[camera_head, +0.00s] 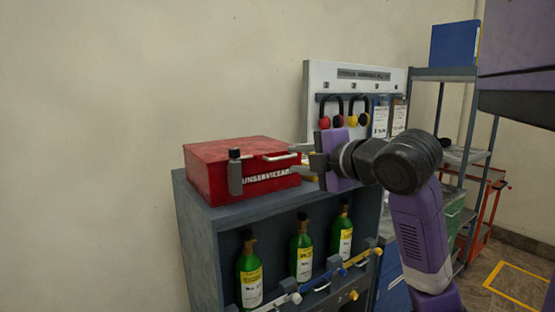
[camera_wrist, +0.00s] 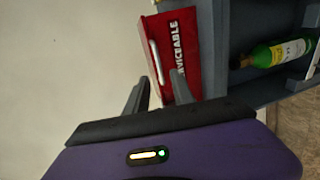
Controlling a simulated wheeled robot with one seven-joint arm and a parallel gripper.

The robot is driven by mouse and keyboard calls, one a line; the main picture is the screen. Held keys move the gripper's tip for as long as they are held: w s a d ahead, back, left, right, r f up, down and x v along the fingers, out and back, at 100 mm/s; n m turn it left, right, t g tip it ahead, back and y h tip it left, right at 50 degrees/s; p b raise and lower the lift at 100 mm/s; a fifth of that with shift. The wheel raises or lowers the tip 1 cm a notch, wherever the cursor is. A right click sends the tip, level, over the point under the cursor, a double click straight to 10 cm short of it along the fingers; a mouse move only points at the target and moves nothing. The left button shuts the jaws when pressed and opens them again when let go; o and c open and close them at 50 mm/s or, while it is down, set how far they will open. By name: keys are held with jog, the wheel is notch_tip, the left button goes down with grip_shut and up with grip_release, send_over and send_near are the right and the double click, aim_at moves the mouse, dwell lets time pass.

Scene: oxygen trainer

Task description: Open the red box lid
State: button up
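The red box (camera_head: 235,160) sits on top of a grey cabinet, with its lid down. White lettering, partly readable as "UNSERVICEABLE", runs along its front, and a pale bar handle (camera_head: 281,157) is near the front's top edge. In the wrist view the red box (camera_wrist: 182,48) and its handle (camera_wrist: 156,63) lie just beyond my fingertips. My gripper (camera_head: 293,158) is at the right end of the box front, fingers apart and pointing at the box. I cannot tell whether a finger touches the box.
A dark-capped grey cylinder (camera_head: 235,172) is at the box front's left. The grey cabinet (camera_head: 205,235) holds several green bottles (camera_head: 301,250) below. A white panel (camera_head: 340,78) with headphones stands behind my arm. Shelving (camera_head: 440,75) is at right; the wall side at left is clear.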

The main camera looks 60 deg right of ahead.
aim_at(281, 159)
jog(key=x, duration=0.7)
jog(key=shift+d+p, duration=0.15)
jog(key=shift+p, duration=0.2)
grip_shut()
jog(key=shift+f, duration=0.1)
